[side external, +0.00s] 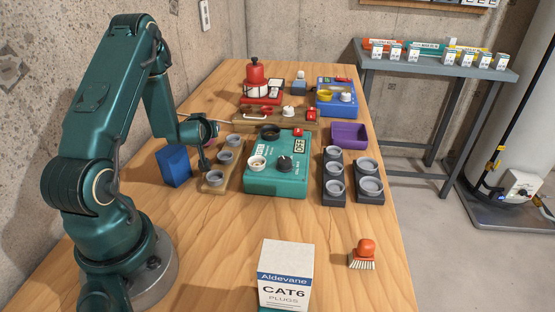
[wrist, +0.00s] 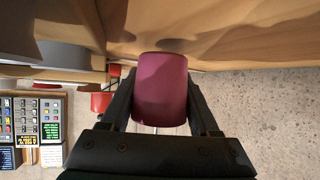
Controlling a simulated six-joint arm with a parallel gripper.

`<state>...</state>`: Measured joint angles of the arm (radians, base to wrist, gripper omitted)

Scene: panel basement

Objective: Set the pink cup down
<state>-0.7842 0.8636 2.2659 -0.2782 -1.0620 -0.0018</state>
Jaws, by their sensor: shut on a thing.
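The pink cup (wrist: 160,88) fills the middle of the wrist view, between the two dark fingers of my gripper (wrist: 159,92). The fingers are shut on its sides. My gripper is over the left part of the wooden table (side external: 345,240), between the blue box and the wooden block of grey rings. I cannot tell whether the cup touches the table.
The blue box (side external: 173,166) stands just left of my gripper. A wooden block with grey rings (side external: 213,186) and a teal OFF panel (side external: 275,188) stand to the right. A purple tray (side external: 349,134) lies further right. The table's front left is mostly bare, near the CAT6 box (side external: 286,275).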

